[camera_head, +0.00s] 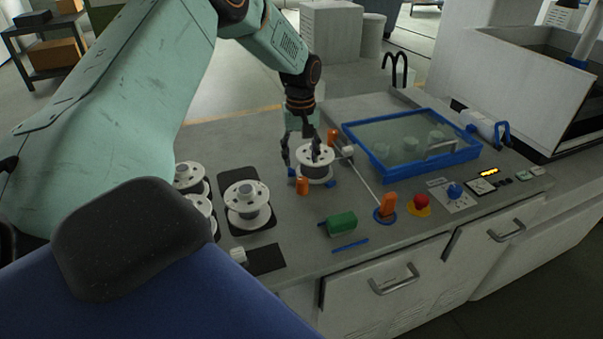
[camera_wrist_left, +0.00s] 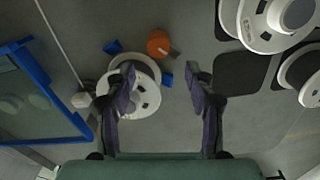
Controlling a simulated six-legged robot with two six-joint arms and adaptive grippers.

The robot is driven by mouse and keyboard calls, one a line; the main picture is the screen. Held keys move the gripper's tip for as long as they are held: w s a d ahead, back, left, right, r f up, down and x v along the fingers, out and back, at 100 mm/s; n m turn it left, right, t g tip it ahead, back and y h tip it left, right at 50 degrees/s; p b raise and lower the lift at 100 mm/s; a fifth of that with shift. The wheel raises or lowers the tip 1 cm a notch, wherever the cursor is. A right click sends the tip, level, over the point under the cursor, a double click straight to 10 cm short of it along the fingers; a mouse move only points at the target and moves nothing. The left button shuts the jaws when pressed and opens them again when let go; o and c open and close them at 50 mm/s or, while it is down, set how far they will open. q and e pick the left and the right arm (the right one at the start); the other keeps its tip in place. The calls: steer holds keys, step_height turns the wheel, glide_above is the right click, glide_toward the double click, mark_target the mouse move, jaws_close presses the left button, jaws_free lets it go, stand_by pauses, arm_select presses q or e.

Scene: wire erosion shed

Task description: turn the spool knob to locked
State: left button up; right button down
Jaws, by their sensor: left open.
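An orange knob (camera_head: 302,186) stands on the grey bench just in front of a mounted white spool (camera_head: 314,172). In the left wrist view the fingers (camera_wrist_left: 162,80) hold nothing; one overlaps the spool, and the knob lies beyond the fingertips. I cannot tell whether a finger touches the spool. My right gripper is not in view.
Loose white spools (camera_head: 247,205) stand on dark pads at left. A blue-framed tank (camera_head: 467,154) is behind at right. A second orange piece (camera_head: 332,137) is behind the spool.

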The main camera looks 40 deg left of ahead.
mark_target(302, 180)
arm_select(q)
step_height(302, 180, down, 7)
steer(key=shift+d+f, duration=0.1)
steer(key=shift+d, duration=0.1)
steer(key=shift+d, duration=0.1)
steer(key=shift+w+a+f, duration=0.1)
steer(key=shift+a+f, duration=0.1)
steer(key=c, duration=0.4)
jaws_close()
